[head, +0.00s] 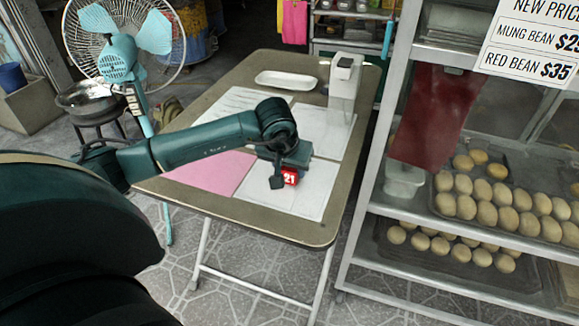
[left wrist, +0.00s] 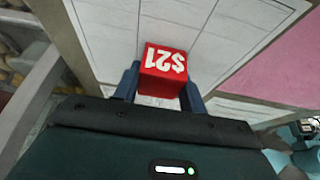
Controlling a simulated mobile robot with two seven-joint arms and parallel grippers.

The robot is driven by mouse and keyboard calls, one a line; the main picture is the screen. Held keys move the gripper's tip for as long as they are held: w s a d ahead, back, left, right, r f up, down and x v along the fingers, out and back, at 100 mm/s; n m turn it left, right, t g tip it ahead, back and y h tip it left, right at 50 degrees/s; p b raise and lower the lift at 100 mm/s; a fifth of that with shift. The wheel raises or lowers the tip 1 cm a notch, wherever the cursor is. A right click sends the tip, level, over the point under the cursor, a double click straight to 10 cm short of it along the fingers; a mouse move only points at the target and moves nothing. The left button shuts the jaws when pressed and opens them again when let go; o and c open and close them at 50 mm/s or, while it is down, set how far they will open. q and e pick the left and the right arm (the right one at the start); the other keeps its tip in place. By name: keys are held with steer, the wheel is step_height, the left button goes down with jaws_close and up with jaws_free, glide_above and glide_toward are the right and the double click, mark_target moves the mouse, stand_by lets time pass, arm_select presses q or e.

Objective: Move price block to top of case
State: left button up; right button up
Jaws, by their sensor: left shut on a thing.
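The price block (head: 290,177) is a small red cube with white "$21" lettering. My left gripper (head: 281,179) is shut on it, over the white paper sheets at the near part of the folding table. In the left wrist view the price block (left wrist: 163,69) sits between the two fingers of the left gripper (left wrist: 160,82). I cannot tell whether the block still touches the sheet. The case (head: 372,185) is the metal-framed glass display at the right, with buns on its shelves; its top runs up out of the head view. My right gripper is not in view.
The folding table (head: 318,232) holds a white tray (head: 286,80), a clear dispenser (head: 344,85) and a pink sheet (head: 208,172). A price sign (head: 530,45) and a dark red cloth (head: 432,115) are on the case. A fan (head: 124,40) stands at the back left.

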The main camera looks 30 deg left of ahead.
arm_select(q)
steer(key=shift+f, duration=0.15)
steer(key=o, duration=1)
